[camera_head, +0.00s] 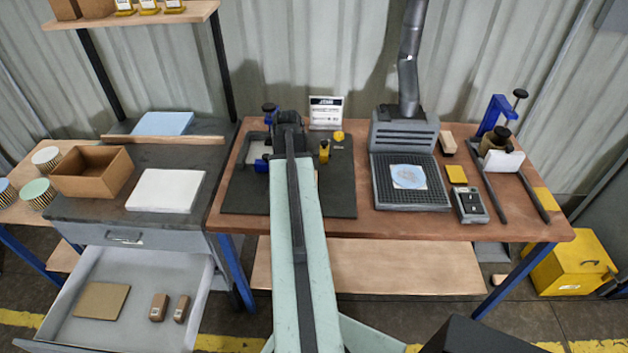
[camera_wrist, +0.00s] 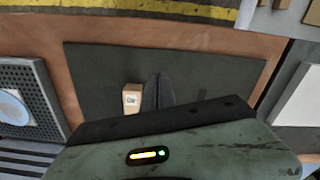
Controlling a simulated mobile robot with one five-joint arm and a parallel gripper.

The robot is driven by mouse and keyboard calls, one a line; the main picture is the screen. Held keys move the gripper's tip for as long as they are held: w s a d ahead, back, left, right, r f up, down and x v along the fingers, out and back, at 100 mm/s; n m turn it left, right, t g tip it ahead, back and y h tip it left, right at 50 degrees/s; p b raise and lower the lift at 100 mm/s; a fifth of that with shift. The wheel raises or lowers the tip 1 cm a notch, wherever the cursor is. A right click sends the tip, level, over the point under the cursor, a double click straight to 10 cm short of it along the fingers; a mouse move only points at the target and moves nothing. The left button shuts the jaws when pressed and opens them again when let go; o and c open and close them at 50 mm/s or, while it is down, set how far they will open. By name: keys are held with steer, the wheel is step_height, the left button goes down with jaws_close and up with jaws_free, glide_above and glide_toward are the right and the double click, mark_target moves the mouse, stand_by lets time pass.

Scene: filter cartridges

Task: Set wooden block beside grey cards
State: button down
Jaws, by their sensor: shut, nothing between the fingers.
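My gripper (camera_wrist: 159,88) is shut and empty, its dark fingers pointing down over the dark mat (camera_wrist: 215,75). A small tan block with a white label (camera_wrist: 132,98) stands on the mat just left of the fingers in the wrist view; I cannot tell whether they touch. In the head view my arm mostly hides that spot, and my gripper (camera_head: 287,122) is at the mat's back. Another light wooden block (camera_head: 448,145) lies right of the fume extractor. I cannot make out any grey cards for certain; a flat tan card (camera_head: 102,300) lies in the open drawer.
Two brown labelled blocks (camera_head: 158,307) share the drawer. The fume extractor (camera_head: 404,135) and a clamp stand (camera_head: 497,118) are to the right. The mat's front right is clear.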

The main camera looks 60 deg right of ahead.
steer(key=s+d+r+m, duration=0.2)
steer(key=s+d, duration=0.2)
steer(key=s, duration=0.3)
step_height(320, 180, down, 11)
steer(key=b, duration=1)
steer(key=shift+w+r, duration=0.1)
steer(key=d, duration=0.1)
steer(key=w+d, duration=0.2)
steer(key=shift+w+r+p, duration=0.1)
steer(key=shift+r+p, duration=0.15)
steer(key=shift+p, duration=0.05)
steer(key=shift+w+d, duration=0.1)
steer(key=w+d, duration=0.3)
steer(key=d, duration=0.2)
steer(key=w+d, duration=0.4)
steer(key=d, duration=0.1)
steer(key=w+d, duration=0.3)
steer(key=d, duration=0.2)
steer(key=shift+w, duration=0.3)
